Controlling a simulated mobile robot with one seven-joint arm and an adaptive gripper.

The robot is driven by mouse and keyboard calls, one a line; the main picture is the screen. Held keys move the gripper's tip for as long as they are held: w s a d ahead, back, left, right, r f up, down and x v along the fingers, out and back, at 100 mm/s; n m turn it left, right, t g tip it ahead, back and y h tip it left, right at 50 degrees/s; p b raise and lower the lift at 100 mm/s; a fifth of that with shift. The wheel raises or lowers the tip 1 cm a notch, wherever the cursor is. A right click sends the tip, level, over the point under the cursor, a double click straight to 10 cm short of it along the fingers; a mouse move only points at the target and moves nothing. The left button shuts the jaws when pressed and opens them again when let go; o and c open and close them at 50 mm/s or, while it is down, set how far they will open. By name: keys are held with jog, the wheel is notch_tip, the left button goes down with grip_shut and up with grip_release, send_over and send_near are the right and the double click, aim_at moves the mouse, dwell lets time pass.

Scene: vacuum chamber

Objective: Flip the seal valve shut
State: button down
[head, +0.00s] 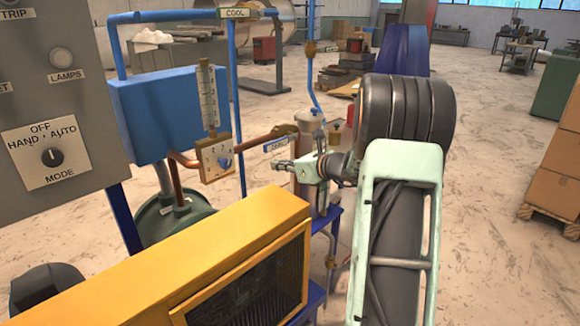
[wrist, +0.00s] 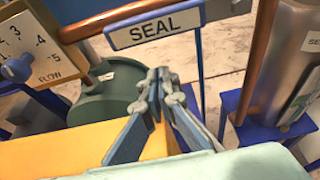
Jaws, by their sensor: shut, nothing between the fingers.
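The SEAL label plate (head: 279,143), white with a blue edge, sits by a copper pipe (head: 252,143). In the wrist view the plate (wrist: 155,26) is large, just beyond and above my fingertips. A brass-coloured fitting (head: 284,131) is on the pipe beside the plate in the head view. I cannot make out the seal valve's lever or its position. My gripper (head: 279,165) is shut and empty, pointing left just below the plate in the head view. Its closed fingertips (wrist: 158,76) show in the wrist view, with a visible gap below the plate.
A flow gauge (head: 215,158) with a blue knob is left of my gripper. A yellow housing (head: 225,235) lies below and in front. A metal cylinder (head: 306,125) stands behind my gripper. A blue tank (head: 160,115) and grey control panel (head: 30,110) are at left.

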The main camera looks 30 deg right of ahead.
aim_at(282, 142)
notch_tip(282, 142, up, 4)
jog(key=shift+s+d+f, duration=0.1)
jog(key=shift+s+f, duration=0.05)
jog(key=shift+f, duration=0.05)
jog(key=shift+p, duration=0.35)
jog(key=shift+r+p, duration=0.3)
jog(key=shift+p, duration=0.2)
